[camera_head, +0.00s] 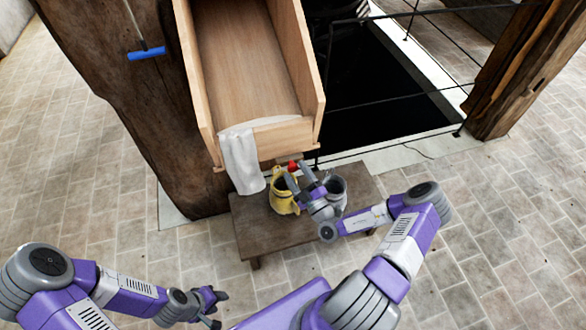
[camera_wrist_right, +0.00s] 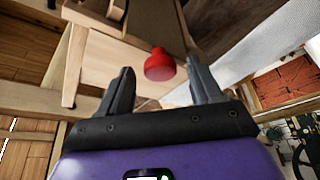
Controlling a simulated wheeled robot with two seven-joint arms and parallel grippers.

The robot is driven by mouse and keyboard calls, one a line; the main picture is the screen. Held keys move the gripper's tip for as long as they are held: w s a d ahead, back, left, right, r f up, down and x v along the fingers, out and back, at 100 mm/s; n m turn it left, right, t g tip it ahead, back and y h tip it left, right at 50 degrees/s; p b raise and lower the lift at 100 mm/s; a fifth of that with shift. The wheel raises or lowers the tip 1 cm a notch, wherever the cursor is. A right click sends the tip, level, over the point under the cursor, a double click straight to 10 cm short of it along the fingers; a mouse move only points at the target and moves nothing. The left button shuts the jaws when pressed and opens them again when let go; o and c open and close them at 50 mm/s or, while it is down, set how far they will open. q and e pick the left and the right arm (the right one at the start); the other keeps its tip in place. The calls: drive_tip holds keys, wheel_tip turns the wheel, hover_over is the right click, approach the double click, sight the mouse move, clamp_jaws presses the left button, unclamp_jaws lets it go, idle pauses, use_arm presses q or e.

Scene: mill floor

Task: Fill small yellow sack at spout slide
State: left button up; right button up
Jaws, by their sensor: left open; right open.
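The small yellow sack (camera_head: 281,201) stands upright with its mouth open on a low wooden bench, below the end of the wooden chute (camera_head: 245,60). A red knob (camera_head: 292,165) sits under the chute's front end, and it also shows in the right wrist view (camera_wrist_right: 159,66). I take it to be the spout slide's knob. My right gripper (camera_head: 297,176) is open just beside the sack. In the wrist view its fingers lie either side of the knob, apart from it. My left gripper (camera_head: 216,306) is open and empty at the lower left, away from the bench.
A white cloth (camera_head: 241,163) hangs over the chute's front left corner. A blue handle (camera_head: 146,54) hangs by a wooden post. A railed dark opening (camera_head: 385,80) lies behind right.

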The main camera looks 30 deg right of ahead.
drive_tip(key=shift+x, duration=1.25)
clamp_jaws()
